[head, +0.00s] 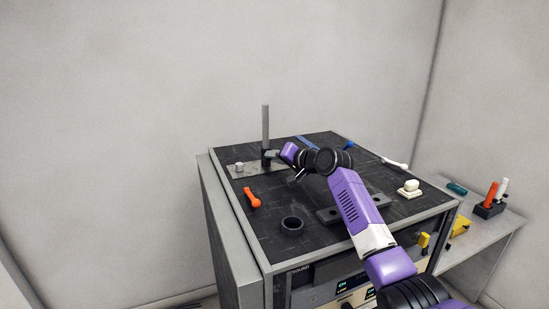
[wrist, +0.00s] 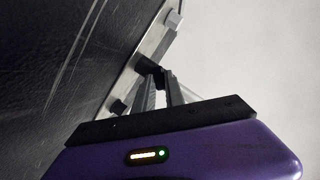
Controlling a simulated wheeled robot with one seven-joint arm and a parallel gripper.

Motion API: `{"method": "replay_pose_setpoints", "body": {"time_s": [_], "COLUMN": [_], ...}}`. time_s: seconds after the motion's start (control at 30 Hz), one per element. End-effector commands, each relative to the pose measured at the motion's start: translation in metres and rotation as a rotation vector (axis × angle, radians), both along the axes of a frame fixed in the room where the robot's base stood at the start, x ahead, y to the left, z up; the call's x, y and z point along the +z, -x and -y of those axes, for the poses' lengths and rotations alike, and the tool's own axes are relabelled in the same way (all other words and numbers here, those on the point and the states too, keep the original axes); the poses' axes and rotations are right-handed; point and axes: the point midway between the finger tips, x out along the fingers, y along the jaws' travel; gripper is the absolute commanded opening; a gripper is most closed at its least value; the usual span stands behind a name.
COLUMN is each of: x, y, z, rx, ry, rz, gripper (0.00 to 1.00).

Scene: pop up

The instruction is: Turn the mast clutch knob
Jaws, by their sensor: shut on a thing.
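The grey mast (head: 265,127) stands upright on a light metal plate (head: 245,172) at the back left of the dark console top. My gripper (head: 272,155) is low beside the mast's base, on its right. In the wrist view, the two fingers of my gripper (wrist: 157,80) are shut on a small black part, which I take to be the mast clutch knob (wrist: 147,63). The fingers hide part of it, and its turn angle cannot be read. In the head view my arm and gripper cover most of the knob.
A silver block (head: 238,168) sits on the plate left of the mast. An orange handle (head: 251,197), a black ring (head: 292,225) and a white knob (head: 410,187) are on the console top. A side table (head: 475,240) at right holds several tools.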

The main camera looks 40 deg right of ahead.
Motion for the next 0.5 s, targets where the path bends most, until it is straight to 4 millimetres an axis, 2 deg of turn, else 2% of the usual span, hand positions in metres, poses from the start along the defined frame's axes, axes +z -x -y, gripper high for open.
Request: {"method": "replay_pose_setpoints", "body": {"time_s": [0.27,0.5], "x": [0.0009,0.002], "y": [-0.0002,-0.0008], "z": [-0.0011,-0.003], "rx": [0.0,0.0], "ry": [0.109,0.296], "rz": [-0.032,-0.085], "gripper": [0.0,0.0]}}
